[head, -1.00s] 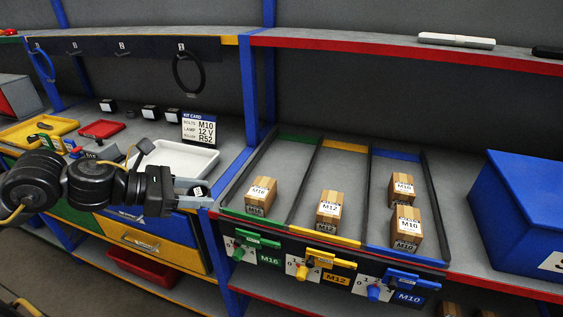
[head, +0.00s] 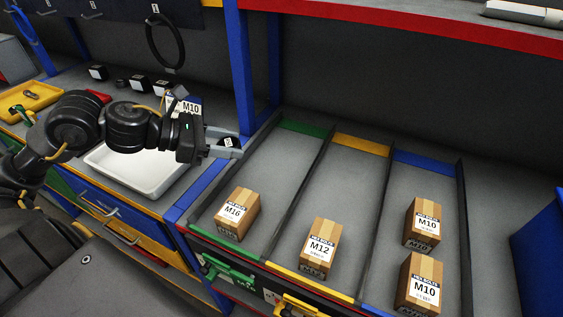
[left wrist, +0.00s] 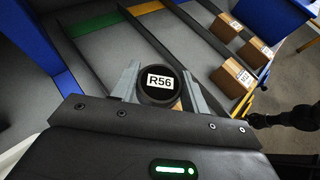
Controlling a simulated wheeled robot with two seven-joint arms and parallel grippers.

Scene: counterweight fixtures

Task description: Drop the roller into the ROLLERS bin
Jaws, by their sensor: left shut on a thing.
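My left gripper (head: 226,146) is shut on a dark roller (head: 229,142), held above the blue post edge at the left of the sloped lanes. In the left wrist view the roller (left wrist: 158,90) is a black cylinder with a white R56 label on its end, clasped between the two grey fingers of the gripper (left wrist: 159,82). A blue bin (head: 545,250) is cut off at the right edge; it also shows at the top of the left wrist view (left wrist: 275,15). No ROLLERS label is readable. My right gripper is not in view.
Lanes hold cartons marked M16 (head: 237,214), M12 (head: 319,248) and M10 (head: 423,223). A white tray (head: 115,185) lies left of the blue upright (head: 240,75). A red-edged shelf (head: 400,40) overhangs behind. The lanes' upper parts are clear.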

